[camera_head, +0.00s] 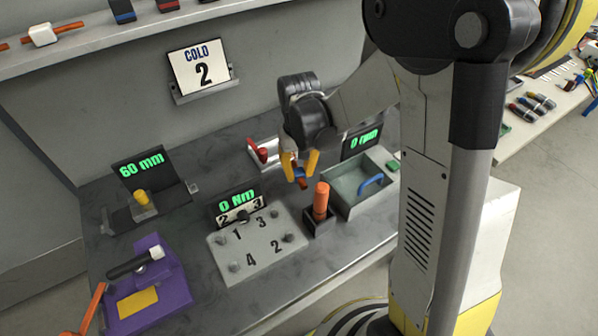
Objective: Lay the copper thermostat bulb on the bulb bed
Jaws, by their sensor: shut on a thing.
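My gripper (300,172) is over the back right of the bench, pointing down. Its yellow fingers are shut on a small piece (300,184) with blue and orange-red on it. The fingers hide much of it, and I cannot tell for sure that it is the copper thermostat bulb. Just behind and left of the gripper is a pale fixture (255,143) with a red upright part (262,153). My gripper partly covers it, and I cannot tell whether it is the bulb bed. No other clear bulb bed shows.
An orange-handled tool (321,198) stands in a dark holder near the gripper. A grey-green bin (347,207) with a blue handle is to its right. A numbered plate (252,254), a yellow-knobbed gauge (146,206) and a purple clamp fixture (171,288) are left. A shelf runs above.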

